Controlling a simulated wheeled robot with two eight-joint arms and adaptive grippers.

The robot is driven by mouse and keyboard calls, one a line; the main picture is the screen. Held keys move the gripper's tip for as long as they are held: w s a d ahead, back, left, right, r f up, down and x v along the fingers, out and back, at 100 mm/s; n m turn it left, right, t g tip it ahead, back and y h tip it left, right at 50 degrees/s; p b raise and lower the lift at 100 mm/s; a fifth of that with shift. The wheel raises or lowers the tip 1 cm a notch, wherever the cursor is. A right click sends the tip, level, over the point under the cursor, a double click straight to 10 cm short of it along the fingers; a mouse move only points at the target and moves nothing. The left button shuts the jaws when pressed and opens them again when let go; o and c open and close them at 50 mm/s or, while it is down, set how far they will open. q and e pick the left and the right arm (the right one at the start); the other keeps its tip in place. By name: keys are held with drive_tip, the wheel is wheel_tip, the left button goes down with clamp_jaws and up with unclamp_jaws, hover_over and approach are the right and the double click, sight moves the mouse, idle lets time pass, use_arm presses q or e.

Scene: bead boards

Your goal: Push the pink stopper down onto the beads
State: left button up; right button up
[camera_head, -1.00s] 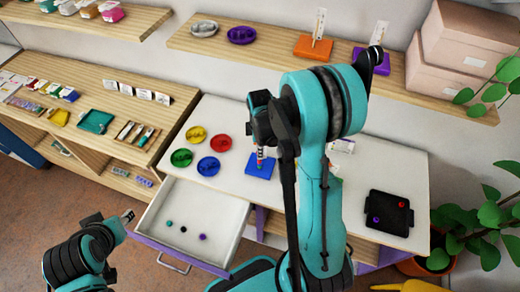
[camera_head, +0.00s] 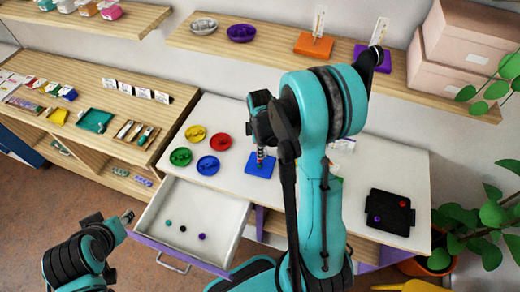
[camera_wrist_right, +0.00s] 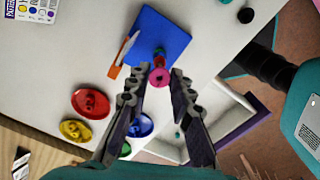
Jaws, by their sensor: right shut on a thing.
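The blue board (camera_head: 263,165) lies on the white desk top and carries an upright peg with beads. In the right wrist view the pink stopper (camera_wrist_right: 158,77) sits at the top of the peg, between my right fingertips. Red and green beads (camera_wrist_right: 158,57) show just beyond it. My right gripper (camera_wrist_right: 157,88) is shut on the stopper, above the blue board (camera_wrist_right: 160,35). Whether the stopper touches the beads I cannot tell. My left gripper (camera_head: 128,216) hangs at the lower left, away from the board, too small to read.
Yellow (camera_head: 195,132), red (camera_head: 220,141), green (camera_head: 180,157) and blue (camera_head: 208,166) dishes stand left of the board. An open drawer (camera_head: 213,190) with a few beads is in front. A black tray (camera_head: 390,218) with beads lies at the right.

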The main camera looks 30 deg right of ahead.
drive_tip(key=shift+f+b, duration=0.45)
drive_tip(key=shift+f, duration=0.15)
drive_tip(key=shift+f+b, duration=0.75)
drive_tip(key=shift+b, duration=0.1)
drive_tip(key=o, duration=0.8)
wheel_tip(320, 180, up, 12)
drive_tip(key=shift+r, duration=0.1)
idle(0.4)
